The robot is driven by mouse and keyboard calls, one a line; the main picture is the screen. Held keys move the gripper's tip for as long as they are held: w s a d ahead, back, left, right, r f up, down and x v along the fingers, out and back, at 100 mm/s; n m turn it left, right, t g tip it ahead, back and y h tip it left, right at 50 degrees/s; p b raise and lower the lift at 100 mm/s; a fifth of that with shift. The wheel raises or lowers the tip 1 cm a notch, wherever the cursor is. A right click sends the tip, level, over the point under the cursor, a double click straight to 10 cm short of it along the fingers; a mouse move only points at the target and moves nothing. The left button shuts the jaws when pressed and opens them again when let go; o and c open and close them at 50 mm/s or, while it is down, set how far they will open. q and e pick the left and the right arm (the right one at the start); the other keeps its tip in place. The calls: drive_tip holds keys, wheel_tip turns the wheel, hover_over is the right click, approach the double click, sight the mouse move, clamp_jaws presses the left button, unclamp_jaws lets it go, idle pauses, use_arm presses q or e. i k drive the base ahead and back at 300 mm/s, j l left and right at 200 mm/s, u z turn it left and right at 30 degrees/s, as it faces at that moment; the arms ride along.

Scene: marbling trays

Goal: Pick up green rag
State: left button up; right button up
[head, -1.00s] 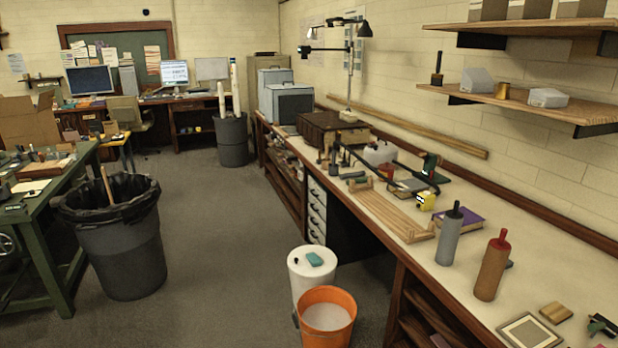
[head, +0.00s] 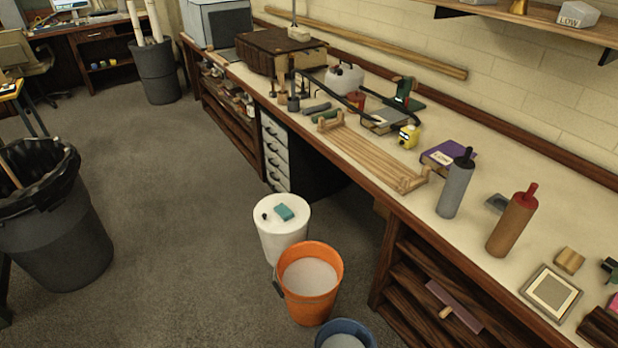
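No green rag can be made out for certain. A small teal-green block-like item (head: 285,213) lies on the lid of a white bucket (head: 282,241) on the floor; I cannot tell if it is cloth. A small dark green item (head: 325,116) lies on the long workbench (head: 545,210), beside the left end of a wooden rack (head: 372,154); it is too small to identify. Neither of my grippers is in view.
An orange bucket (head: 309,304) and a blue bucket (head: 346,328) stand near the white one, beside the bench front. A black bin (head: 52,240) is at left. The floor between is clear.

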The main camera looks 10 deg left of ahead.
sight(285, 214)
drive_tip(key=i+j, duration=0.2)
drive_tip(key=i+j+z, duration=0.1)
drive_tip(key=j, duration=0.35)
drive_tip(key=i+j, duration=0.25)
drive_tip(key=i+j+z, duration=0.1)
drive_tip(key=j, duration=0.3)
drive_tip(key=i+j, duration=0.2)
drive_tip(key=j, duration=0.15)
drive_tip(key=i+j+z, duration=0.1)
drive_tip(key=j, duration=0.25)
drive_tip(key=i, duration=0.05)
